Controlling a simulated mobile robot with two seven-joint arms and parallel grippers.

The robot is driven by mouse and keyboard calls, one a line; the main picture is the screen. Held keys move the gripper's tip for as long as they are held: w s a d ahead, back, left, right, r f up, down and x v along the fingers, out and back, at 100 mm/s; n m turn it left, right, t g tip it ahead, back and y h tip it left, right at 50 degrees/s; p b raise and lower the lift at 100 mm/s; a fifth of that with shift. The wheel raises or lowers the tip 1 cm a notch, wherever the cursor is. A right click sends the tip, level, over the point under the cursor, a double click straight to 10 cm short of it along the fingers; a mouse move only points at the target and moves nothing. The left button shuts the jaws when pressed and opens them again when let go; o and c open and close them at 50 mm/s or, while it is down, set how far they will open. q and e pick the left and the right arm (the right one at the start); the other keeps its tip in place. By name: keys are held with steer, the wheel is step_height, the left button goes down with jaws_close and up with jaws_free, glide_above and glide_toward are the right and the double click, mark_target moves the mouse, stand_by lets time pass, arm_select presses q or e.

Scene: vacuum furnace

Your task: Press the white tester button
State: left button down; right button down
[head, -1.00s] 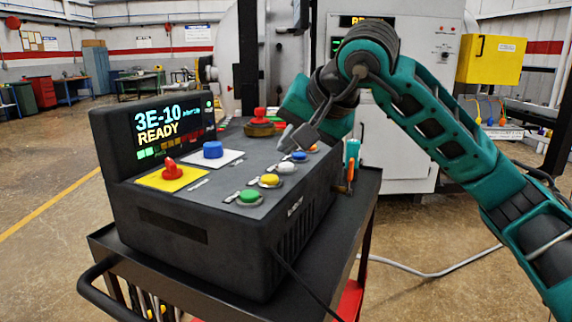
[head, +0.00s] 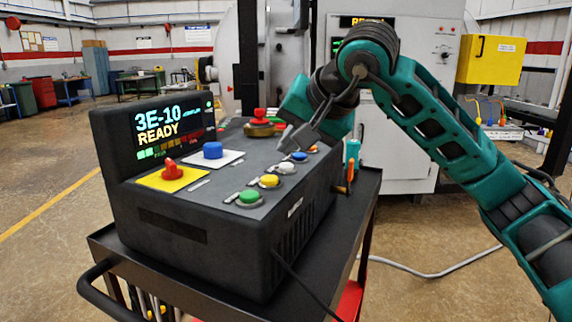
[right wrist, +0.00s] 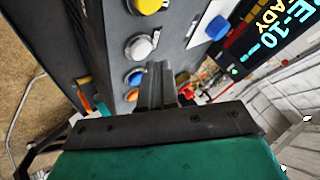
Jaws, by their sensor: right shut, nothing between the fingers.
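The white button (head: 286,167) is a round cap in a grey ring on the sloping top of the dark tester (head: 200,245). It sits between a yellow button (head: 269,181) and a blue button (head: 299,156). The white button also shows in the right wrist view (right wrist: 140,46), left of and beyond the fingertips. My right gripper (head: 284,143) is shut and empty, just behind the row of buttons and close to the blue one. I cannot tell whether its tips touch the panel. The right wrist view shows the closed fingers (right wrist: 158,75) pointing toward the panel. My left gripper is not in view.
The tester's screen (head: 168,127) reads READY. A red knob on a yellow plate (head: 173,172), a large blue button (head: 212,150), a green button (head: 249,197) and a red knob (head: 259,115) are also on the panel. The tester stands on a dark cart (head: 345,220).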

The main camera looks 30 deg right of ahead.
mark_target(290, 166)
steer(key=shift+f, duration=0.1)
stand_by(0.4)
steer(key=shift+f+b, duration=0.3)
steer(key=shift+f+b, duration=0.35)
steer(key=shift+f, duration=0.1)
stand_by(0.5)
stand_by(0.3)
steer(key=shift+r+p, duration=0.75)
steer(key=shift+r, duration=0.1)
step_height(290, 166, up, 5)
steer(key=p, duration=0.4)
steer(key=shift+r, duration=0.1)
